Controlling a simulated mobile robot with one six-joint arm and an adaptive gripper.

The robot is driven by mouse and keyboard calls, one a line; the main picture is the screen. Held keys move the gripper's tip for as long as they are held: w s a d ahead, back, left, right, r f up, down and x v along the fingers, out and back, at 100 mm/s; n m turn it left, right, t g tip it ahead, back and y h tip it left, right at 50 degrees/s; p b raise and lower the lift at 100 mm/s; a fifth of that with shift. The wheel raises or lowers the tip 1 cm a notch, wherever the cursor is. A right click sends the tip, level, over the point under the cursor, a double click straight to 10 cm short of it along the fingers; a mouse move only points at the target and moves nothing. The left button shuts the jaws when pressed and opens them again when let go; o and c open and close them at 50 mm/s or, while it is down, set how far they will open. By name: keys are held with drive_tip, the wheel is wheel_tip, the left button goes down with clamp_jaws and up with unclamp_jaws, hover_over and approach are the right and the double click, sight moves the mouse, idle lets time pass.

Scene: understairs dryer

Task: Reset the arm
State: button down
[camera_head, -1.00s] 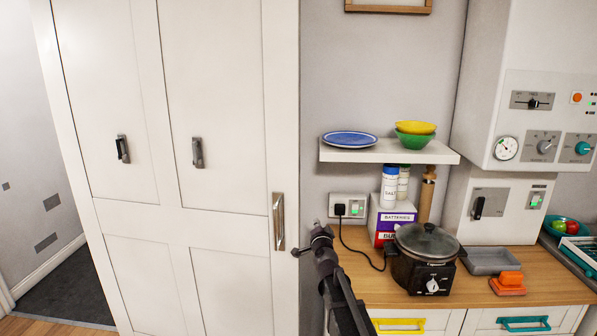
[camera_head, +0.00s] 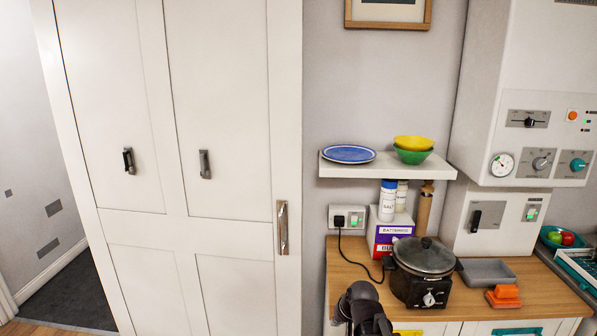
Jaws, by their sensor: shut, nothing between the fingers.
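A dark, rounded part of my arm (camera_head: 362,307) shows at the bottom edge, right of centre. It overlaps the front left of the worktop (camera_head: 350,262), left of the slow cooker. My gripper and its fingertips cannot be made out in this view. No held object shows.
The black slow cooker (camera_head: 424,272) stands close right of my arm, its cord running to a wall socket (camera_head: 348,218). A grey tray (camera_head: 487,271) and an orange butter dish (camera_head: 503,296) are further right. A shelf (camera_head: 388,164) holds dishes. A tall white cupboard (camera_head: 228,225) fills the left.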

drive_tip(key=s+d+g+h+p, duration=0.1)
drive_tip(key=s+d+g, duration=0.3)
drive_tip(key=s, duration=0.8)
drive_tip(key=shift+d+g+h, duration=0.3)
drive_tip(key=shift+d+h, duration=0.6)
drive_tip(key=shift+d, duration=0.25)
drive_tip(key=shift+w+f, duration=0.1)
